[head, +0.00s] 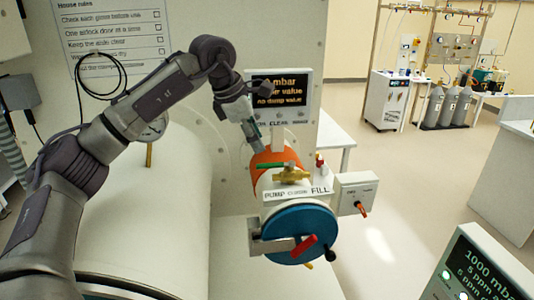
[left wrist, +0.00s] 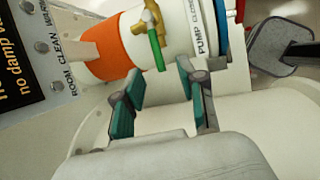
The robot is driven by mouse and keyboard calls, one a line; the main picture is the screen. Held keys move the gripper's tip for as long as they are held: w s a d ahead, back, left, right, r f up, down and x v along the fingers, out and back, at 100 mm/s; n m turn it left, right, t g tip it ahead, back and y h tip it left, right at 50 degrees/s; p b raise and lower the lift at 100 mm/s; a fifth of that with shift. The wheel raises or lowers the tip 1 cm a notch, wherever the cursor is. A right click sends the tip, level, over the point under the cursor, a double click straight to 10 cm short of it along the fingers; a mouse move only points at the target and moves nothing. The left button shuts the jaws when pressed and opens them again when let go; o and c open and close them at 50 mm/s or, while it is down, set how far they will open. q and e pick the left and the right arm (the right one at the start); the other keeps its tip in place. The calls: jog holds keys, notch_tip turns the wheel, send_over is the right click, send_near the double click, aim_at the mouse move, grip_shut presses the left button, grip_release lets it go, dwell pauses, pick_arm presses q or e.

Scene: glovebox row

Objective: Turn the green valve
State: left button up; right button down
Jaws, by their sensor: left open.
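The green valve has a green lever handle (head: 272,166) on a brass body (head: 292,174), on top of the small cylinder with an orange band. In the head view the handle points left toward the orange band. In the left wrist view the green handle (left wrist: 156,50) hangs from the brass body (left wrist: 151,20), its tip near the gap between my fingertips. My left gripper (head: 256,141) is open and empty, behind and above the handle; its two teal fingers also show in the left wrist view (left wrist: 159,76). I cannot tell whether a finger touches the handle. My right gripper is not in view.
A blue round door (head: 300,232) closes the cylinder's front, with a red handle (head: 304,245). A display panel (head: 281,95) stands behind the cylinder. A small box with a red-orange switch (head: 358,194) is at right. A large white cylinder (head: 165,200) lies left. Open floor lies right.

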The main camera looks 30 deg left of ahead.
aim_at(269, 164)
pick_arm(q)
jog(key=p+x, duration=0.1)
jog(key=x, duration=0.2)
jog(key=p+x, duration=0.1)
jog(key=x, duration=0.2)
jog(key=shift+w+a+f, duration=0.15)
jog(key=shift+w+f, duration=0.05)
jog(key=shift+w, duration=0.3)
jog(key=shift+f+p, duration=0.3)
jog(key=shift+w+d+f, duration=0.1)
jog(key=shift+d+f, duration=0.15)
jog(key=shift+f, duration=0.1)
jog(key=shift+w+f, duration=0.1)
jog(key=shift+c, duration=0.2)
grip_shut()
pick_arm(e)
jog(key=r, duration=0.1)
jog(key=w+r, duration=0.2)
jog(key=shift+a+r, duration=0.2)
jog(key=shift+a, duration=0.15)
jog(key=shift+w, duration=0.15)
